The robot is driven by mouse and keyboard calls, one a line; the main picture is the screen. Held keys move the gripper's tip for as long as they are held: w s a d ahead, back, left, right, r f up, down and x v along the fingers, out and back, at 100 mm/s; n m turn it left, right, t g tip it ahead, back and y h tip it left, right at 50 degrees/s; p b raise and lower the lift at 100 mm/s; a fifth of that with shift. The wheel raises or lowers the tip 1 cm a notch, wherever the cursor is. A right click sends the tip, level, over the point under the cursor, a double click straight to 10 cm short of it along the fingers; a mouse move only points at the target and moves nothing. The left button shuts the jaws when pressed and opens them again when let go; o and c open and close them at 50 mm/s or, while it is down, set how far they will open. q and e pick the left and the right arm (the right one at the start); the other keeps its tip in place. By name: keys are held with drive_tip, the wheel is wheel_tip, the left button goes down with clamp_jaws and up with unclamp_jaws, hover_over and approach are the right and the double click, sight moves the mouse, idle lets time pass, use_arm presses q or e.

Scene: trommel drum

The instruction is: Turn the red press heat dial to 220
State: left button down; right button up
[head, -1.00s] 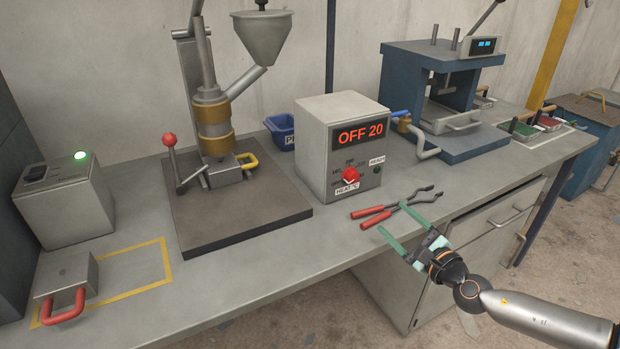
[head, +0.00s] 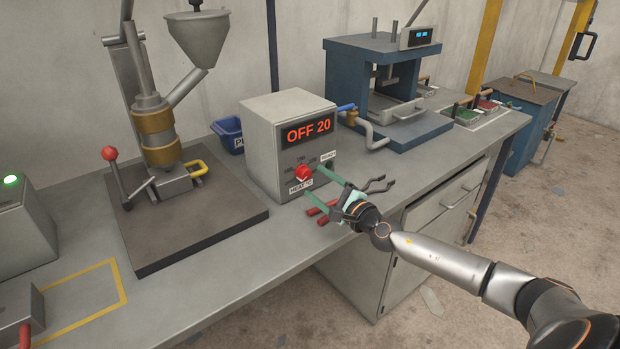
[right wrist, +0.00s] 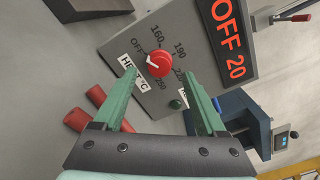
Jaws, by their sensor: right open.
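The red heat dial (head: 303,172) sits on the front of a grey control box (head: 262,150). The box's display (head: 308,130) reads "OFF 20". In the right wrist view the dial (right wrist: 159,65) has a white pointer mark toward OFF, with 160, 190, 220 and 250 printed around it. My right gripper (head: 313,180) is open in front of the box. Its fingers lie to either side of the dial in the right wrist view (right wrist: 165,85), with the dial a little beyond the tips; I cannot tell any contact. My left gripper is not in view.
Red-handled tongs (head: 322,214) lie on the bench (head: 215,262) under my right gripper. A small green button (right wrist: 177,104) is on the panel near one finger. A hopper press (head: 160,140) stands left, a blue press (head: 345,90) behind right.

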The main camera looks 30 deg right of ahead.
sight(307, 176)
drive_tip(key=shift+w+a, duration=0.2)
drive_tip(key=shift+w, duration=1.75)
clamp_jaws()
